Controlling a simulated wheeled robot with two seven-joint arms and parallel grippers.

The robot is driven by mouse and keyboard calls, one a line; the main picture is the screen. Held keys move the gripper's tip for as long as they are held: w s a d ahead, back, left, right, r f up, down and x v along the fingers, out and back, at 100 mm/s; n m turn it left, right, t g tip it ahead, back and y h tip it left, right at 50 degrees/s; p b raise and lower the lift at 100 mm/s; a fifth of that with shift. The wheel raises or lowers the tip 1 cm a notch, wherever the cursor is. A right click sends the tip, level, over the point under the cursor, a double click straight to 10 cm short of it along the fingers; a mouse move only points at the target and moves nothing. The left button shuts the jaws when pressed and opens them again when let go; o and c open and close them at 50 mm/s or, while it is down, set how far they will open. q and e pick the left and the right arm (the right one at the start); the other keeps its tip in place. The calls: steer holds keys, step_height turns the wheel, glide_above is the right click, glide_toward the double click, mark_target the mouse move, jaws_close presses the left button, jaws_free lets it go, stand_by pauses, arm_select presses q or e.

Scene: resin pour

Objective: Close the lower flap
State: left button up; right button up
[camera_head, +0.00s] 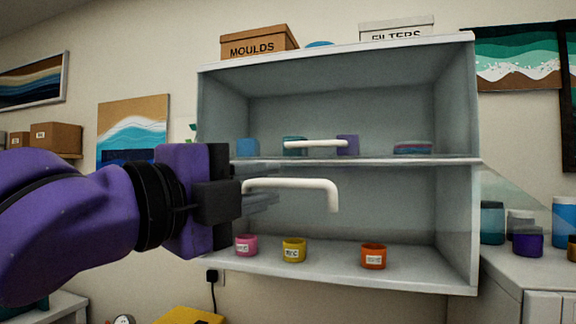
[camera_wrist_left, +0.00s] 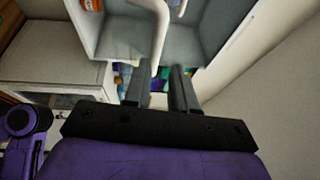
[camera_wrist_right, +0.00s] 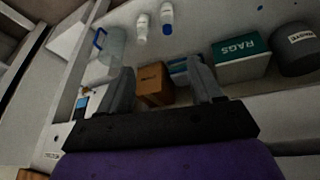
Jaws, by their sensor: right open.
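The white cabinet (camera_head: 476,200) has an upper and a lower compartment. A white handle (camera_head: 320,184) stands out in front of the lower compartment; it also shows in the left wrist view (camera_wrist_left: 159,25). The lower flap itself is hard to make out, and a pale slanted area right of the cabinet may be part of it. My right gripper (camera_wrist_right: 165,75) is open and empty, away from the cabinet, shown only in the right wrist view.
A second white handle (camera_head: 315,143) shows near the middle shelf (camera_head: 370,161). Pink (camera_head: 246,244), yellow (camera_head: 294,250) and orange (camera_head: 373,256) pots stand on the lower floor. Near my right gripper are a brown box (camera_wrist_right: 154,85) and a green rags box (camera_wrist_right: 240,61).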

mark_target(286, 182)
arm_select(q)
steer(key=p+x, duration=0.1)
steer(key=x, duration=0.5)
steer(key=shift+w+a+f+p, duration=0.15)
steer(key=shift+a+p, duration=0.1)
steer(key=shift+p, duration=0.15)
steer(key=shift+w+d, duration=0.2)
steer(key=shift+d, duration=0.15)
steer(key=shift+s+a, duration=0.1)
steer(key=shift+s, duration=0.05)
steer(key=shift+s+a, duration=0.15)
steer(key=c, duration=0.4)
jaws_close()
